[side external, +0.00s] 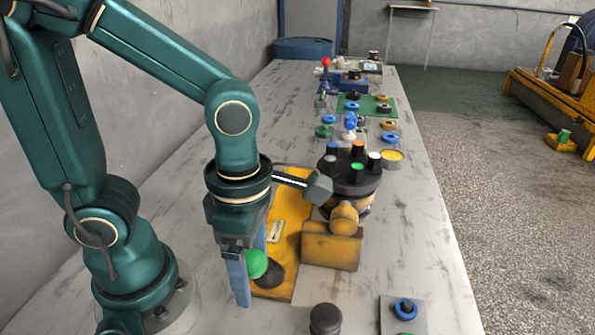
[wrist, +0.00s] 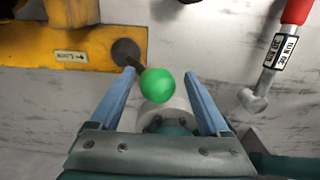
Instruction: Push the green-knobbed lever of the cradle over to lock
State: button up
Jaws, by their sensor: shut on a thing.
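The cradle (side external: 290,215) is a worn yellow-orange plate with upright blocks, and its plate (wrist: 75,33) fills the upper left of the wrist view. A label with an arrow (wrist: 69,56), reading "Lock", is on it. The lever's green round knob (side external: 254,264) is low beside the plate's front end; it also shows in the wrist view (wrist: 157,86). A dark round pivot (wrist: 125,51) lies just beside the knob, and the lever's shaft is mostly hidden.
A red-handled wrench (wrist: 290,25) lies right in the wrist view. A black knob (side external: 325,318) and a small plate with a blue ring (side external: 405,308) are in front.

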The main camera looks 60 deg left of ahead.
jog(key=shift+r, duration=3.05)
jog(key=shift+w+a+r, duration=0.1)
jog(key=shift+w+a, duration=0.05)
jog(key=shift+a+r+t, duration=0.45)
jog(key=shift+a+t, duration=0.15)
jog(key=shift+a, duration=0.15)
jog(key=a+m+t, duration=0.1)
jog(key=m, duration=0.8)
jog(key=w+a+m+t, duration=0.1)
jog(key=m+t, duration=0.1)
jog(key=m, duration=0.7)
jog(key=a+m+t, duration=0.1)
jog(key=m, duration=0.8)
jog(key=shift+w+a+r, duration=0.1)
jog(key=shift+w+a, duration=0.1)
jog(key=shift+w, duration=0.15)
